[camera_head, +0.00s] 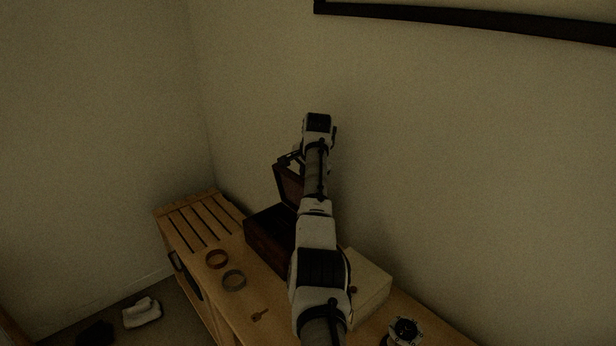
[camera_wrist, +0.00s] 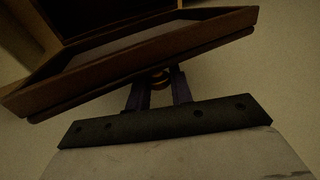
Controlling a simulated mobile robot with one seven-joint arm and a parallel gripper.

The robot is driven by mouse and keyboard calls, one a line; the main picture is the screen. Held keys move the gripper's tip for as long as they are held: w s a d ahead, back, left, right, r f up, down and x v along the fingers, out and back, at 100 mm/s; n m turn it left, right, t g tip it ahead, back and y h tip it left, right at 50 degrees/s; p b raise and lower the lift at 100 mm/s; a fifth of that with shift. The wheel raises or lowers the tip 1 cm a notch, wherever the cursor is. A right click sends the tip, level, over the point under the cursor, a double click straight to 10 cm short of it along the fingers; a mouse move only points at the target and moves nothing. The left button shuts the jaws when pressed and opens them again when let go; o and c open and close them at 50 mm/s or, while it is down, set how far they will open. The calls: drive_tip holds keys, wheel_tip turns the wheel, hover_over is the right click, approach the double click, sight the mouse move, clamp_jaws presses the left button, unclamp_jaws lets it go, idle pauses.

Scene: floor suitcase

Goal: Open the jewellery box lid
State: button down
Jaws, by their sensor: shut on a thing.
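The dark reddish-brown jewellery box (camera_head: 267,236) sits on the wooden bench, partly hidden behind my arm. Its lid (camera_head: 289,184) stands raised at the back of the box, well apart from the front rim. In the wrist view the lid (camera_wrist: 140,54) is a tilted brown frame with a paler inner panel, just beyond my fingers. My gripper (camera_wrist: 160,84) is shut on a small round brown knob (camera_wrist: 161,76) at the lid's edge. In the head view my gripper (camera_head: 288,160) is at the lid's upper edge, small and partly hidden by my wrist.
Two rings, one brown (camera_head: 217,259) and one grey (camera_head: 234,280), and a small key-like piece (camera_head: 259,315) lie on the wooden bench (camera_head: 200,236). A cream box (camera_head: 369,284) stands right of my arm, near a dark round device (camera_head: 404,331). A wall rises close behind.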

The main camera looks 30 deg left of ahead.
drive_tip(key=c, duration=1.3)
unclamp_jaws()
drive_tip(key=b+v, duration=0.4)
drive_tip(key=v, duration=0.9)
drive_tip(key=shift+r, duration=0.4)
drive_tip(key=shift+d, duration=0.1)
